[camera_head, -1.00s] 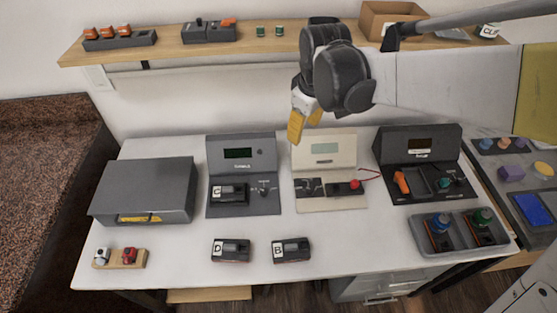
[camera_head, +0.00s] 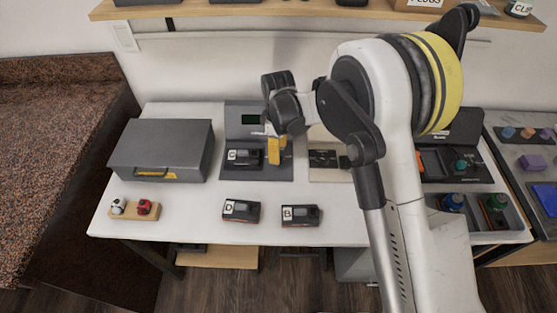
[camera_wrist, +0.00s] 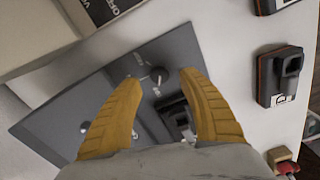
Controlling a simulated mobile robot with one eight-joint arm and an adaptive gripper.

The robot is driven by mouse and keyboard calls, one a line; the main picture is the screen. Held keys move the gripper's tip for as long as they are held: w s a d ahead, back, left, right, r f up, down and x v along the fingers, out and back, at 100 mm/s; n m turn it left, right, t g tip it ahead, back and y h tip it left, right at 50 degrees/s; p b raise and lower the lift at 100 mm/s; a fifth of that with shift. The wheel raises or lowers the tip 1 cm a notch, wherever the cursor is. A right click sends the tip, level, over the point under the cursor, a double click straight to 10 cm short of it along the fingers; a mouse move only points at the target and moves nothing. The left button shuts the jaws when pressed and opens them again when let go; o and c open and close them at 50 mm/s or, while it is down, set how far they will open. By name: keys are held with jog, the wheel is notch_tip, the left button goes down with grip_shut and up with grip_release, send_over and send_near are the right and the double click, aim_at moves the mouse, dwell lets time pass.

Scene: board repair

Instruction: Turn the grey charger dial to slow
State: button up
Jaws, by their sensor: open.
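The grey charger (camera_head: 243,113) stands upright at the back of the white table, with a dark display and a flat base. Its dial is hidden behind my gripper in the head view. In the wrist view the small dark dial (camera_wrist: 158,75) is on the charger's base (camera_wrist: 60,118), between my spread yellow fingertips and apart from them. Small labels beside the dial are too blurred to read. Battery C (camera_head: 241,157) sits in the charger, left of my gripper (camera_head: 276,152). My gripper is open and empty, pointing down over the dial.
Batteries D (camera_head: 240,211) and B (camera_head: 300,216) lie at the table's front. A grey case (camera_head: 160,147) is at left, behind a wooden holder (camera_head: 134,208). The cream device (camera_head: 325,172) is right of the charger, partly hidden by my arm. A shelf (camera_head: 200,9) runs above.

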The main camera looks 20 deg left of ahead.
jog(key=shift+f+b, duration=0.4)
jog(key=shift+f, duration=1.3)
jog(key=shift+c, duration=0.5)
grip_shut()
jog(key=shift+m, duration=0.4)
jog(key=m, duration=0.5)
jog(key=shift+m, duration=0.3)
jog(key=m, duration=0.5)
jog(key=shift+b, duration=0.35)
jog(key=shift+m, duration=0.4)
